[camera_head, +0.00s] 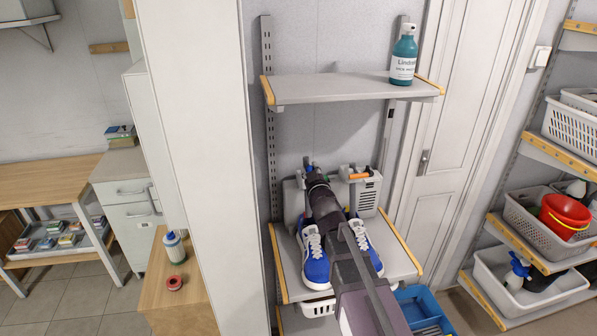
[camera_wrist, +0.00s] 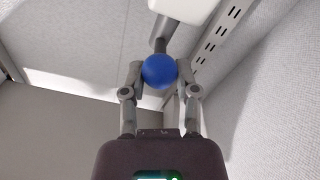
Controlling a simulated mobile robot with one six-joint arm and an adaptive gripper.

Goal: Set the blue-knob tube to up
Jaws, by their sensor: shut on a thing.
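The blue knob (camera_wrist: 159,71) is a round ball on the end of a short grey tube (camera_wrist: 161,38) in the wrist view. The tube meets a pale body at the top of that view. My gripper (camera_wrist: 158,76) has a finger on each side of the knob and is shut on it. In the head view my gripper (camera_head: 311,172) is at the back of the middle shelf, in front of a grey unit (camera_head: 366,190). My arm hides much of that unit and the tube, so I cannot tell the tube's setting.
Blue-and-white shoes (camera_head: 316,262) stand on the middle shelf (camera_head: 398,262) on both sides of my arm. An orange-topped lever (camera_head: 358,176) is right of my gripper. A teal bottle (camera_head: 404,56) stands on the upper shelf (camera_head: 335,88). A slotted rail (camera_wrist: 213,45) runs beside the knob.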

